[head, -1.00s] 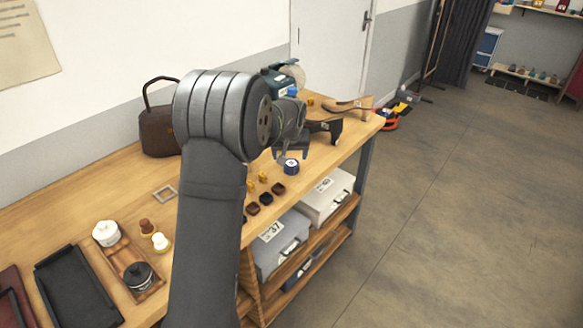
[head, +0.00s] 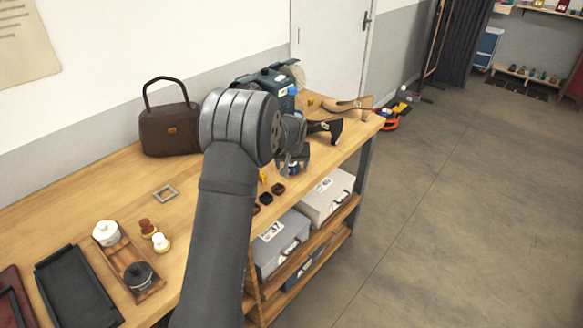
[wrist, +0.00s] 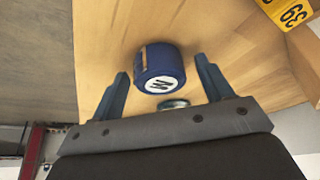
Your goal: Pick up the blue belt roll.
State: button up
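The blue belt roll (wrist: 153,62) is in the wrist view, a dark blue roll with a white marked label facing the camera and a tan strip on its side. It rests on the wooden bench top (wrist: 200,25). My gripper (wrist: 163,75) is open, with one blue finger on each side of the roll's near end and gaps on both sides. A small round metallic thing (wrist: 173,103) lies nearer the palm. In the head view my gripper (head: 294,165) is low over the bench's front edge, and the roll is mostly hidden there.
A brown handbag (head: 168,128), a teal machine (head: 270,78) and dark and tan shoe shapes (head: 345,107) stand along the bench (head: 60,205). Small dark pieces (head: 271,194) lie left of my gripper. A yellow numbered tag (wrist: 287,10) shows in the wrist view. Grey boxes (head: 325,201) sit below.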

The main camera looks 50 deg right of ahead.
jog(key=c, duration=1)
jog(key=shift+r, duration=0.1)
